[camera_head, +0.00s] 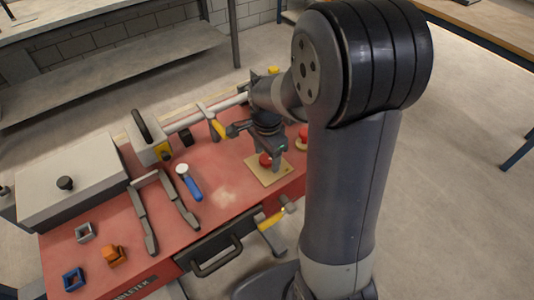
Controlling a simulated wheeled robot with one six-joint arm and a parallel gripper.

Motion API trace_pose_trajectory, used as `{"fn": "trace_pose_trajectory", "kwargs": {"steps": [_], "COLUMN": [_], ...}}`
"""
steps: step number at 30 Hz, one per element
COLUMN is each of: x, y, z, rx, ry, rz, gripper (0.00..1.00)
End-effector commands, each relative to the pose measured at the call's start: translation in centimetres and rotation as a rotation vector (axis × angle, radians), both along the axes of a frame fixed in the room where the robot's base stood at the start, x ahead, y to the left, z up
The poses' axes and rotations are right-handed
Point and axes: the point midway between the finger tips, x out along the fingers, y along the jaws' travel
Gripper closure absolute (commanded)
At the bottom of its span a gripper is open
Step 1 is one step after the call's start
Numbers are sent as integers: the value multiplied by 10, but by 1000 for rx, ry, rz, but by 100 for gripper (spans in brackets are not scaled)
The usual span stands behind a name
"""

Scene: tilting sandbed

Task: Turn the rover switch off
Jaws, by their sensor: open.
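A red knob (265,160) sits on a square tan plate (262,178) on the right part of the red worktop. A second red knob (304,132) stands just behind it to the right, partly hidden by my arm. No label shows which of them is the rover switch. My gripper (271,160) points down at the front red knob, with its fingers close around or just above it; I cannot tell whether they touch. It is open. My arm hides part of the area behind it.
The red worktop (225,195) also holds a blue-handled tool (190,186), grey rails (145,215), a grey lidded box (75,186) and small blocks (113,256). A yellow-ended bar (216,128) lies behind. A drawer handle (217,258) and yellow lever (272,218) project at the front.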

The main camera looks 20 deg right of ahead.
Motion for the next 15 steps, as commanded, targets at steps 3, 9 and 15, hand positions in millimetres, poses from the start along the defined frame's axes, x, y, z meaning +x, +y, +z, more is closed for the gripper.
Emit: {"fn": "trace_pose_trajectory", "kwargs": {"steps": [3,9,15], "x": [0,0,0], "y": [0,0,0], "z": [0,0,0], "rx": [0,0,0], "ry": [0,0,0], "rz": [0,0,0], "gripper": [41,58,74]}}
